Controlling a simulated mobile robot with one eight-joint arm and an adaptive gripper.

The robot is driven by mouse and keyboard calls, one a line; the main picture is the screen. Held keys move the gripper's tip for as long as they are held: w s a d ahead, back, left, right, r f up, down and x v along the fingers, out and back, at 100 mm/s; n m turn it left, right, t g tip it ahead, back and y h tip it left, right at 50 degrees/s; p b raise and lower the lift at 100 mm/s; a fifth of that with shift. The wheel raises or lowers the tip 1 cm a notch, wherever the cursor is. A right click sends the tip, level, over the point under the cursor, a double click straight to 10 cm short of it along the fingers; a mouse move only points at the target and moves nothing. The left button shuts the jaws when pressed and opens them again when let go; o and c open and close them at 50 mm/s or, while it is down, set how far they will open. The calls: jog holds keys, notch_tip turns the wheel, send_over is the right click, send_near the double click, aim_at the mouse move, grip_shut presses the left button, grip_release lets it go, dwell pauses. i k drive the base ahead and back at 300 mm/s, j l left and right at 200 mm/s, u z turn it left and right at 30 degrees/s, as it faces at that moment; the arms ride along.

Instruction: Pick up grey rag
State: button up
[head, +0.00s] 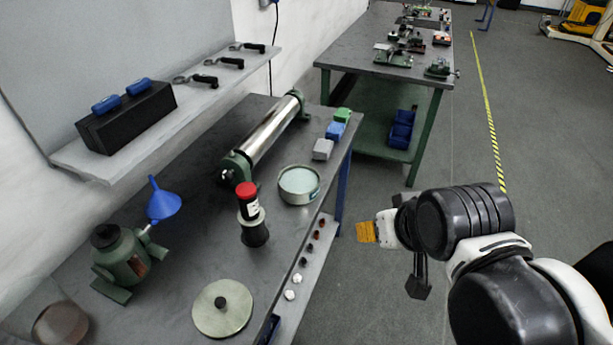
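The grey rag (322,149) looks like a small light-grey folded block. It lies near the right edge of the dark workbench (205,255), in front of a blue folded piece (335,131) and a green one (342,115). My gripper (418,287) is to the right of the bench, over the floor, well apart from the rag. Only a dark part of it shows below my wrist, so its opening is hard to judge. I see nothing held in it.
A round tin (299,186) stands just in front of the rag. A steel roller (268,133) lies to its left. A red-topped bottle (249,202), round lid (222,307) and green jack (121,258) stand nearer. Floor right of the bench is free.

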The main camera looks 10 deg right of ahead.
aim_at(322, 151)
jog(key=i+l+z, duration=0.1)
jog(key=i+l, duration=0.2)
jog(key=i, duration=0.2)
jog(key=i+l, duration=0.3)
jog(key=i, duration=0.25)
jog(key=i+l+z, duration=0.15)
jog(key=i, duration=0.35)
jog(key=l, duration=0.1)
